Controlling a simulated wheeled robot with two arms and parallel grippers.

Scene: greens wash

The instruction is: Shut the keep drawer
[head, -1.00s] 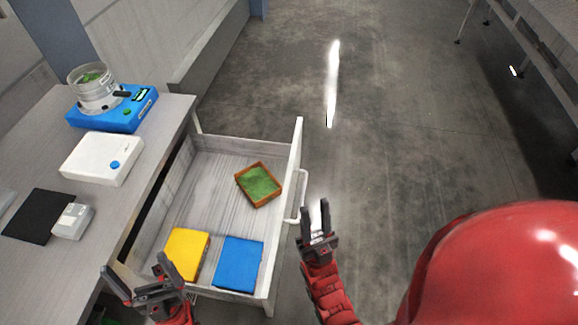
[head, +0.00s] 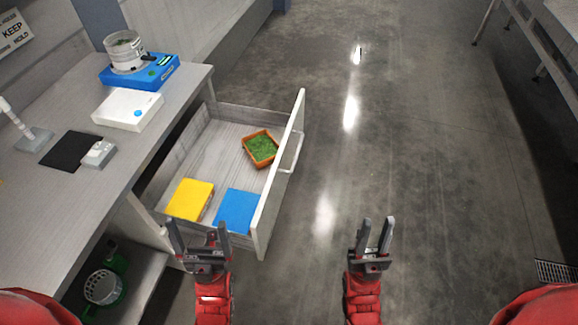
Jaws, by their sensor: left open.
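The drawer (head: 213,148) is pulled out from under the counter on the left. Its front panel (head: 277,180) faces right and carries a pale bar handle (head: 292,153). Inside lie an orange tray of greens (head: 261,148), a yellow block (head: 190,199) and a blue block (head: 237,211). My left gripper (head: 198,226) is open and empty, by the drawer's near side in the picture; I cannot tell its height. My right gripper (head: 377,224) has its fingers apart with nothing between them. It is over the floor, right of the drawer front, apart from the handle.
The counter (head: 70,195) holds a blue scale (head: 140,72) with a metal pot, a white device (head: 128,110) and a black pad (head: 70,151). A green basket (head: 103,287) sits on a lower shelf. The floor right of the drawer is clear.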

